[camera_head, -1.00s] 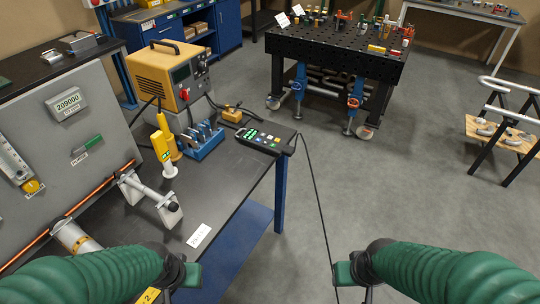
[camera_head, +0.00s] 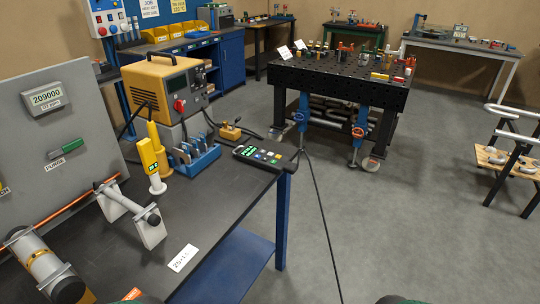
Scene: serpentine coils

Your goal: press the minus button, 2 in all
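A black handheld control box (camera_head: 264,157) lies on the dark workbench near its far right corner. It has a green lit display at its left end and several small coloured buttons; their markings are too small to read, so I cannot tell which is the minus button. A black cable runs from its right end down to the floor. Neither of my grippers shows now. Only thin green slivers, which look like my arm sleeves, show at the bottom edge, well apart from the control box.
On the workbench (camera_head: 215,215) stand a yellow power unit (camera_head: 167,90), a blue rack (camera_head: 196,160), a yellow handheld tool (camera_head: 151,158) and a metal clamp stand (camera_head: 148,226). A grey panel (camera_head: 60,135) rises at left. A perforated black table (camera_head: 340,78) stands behind.

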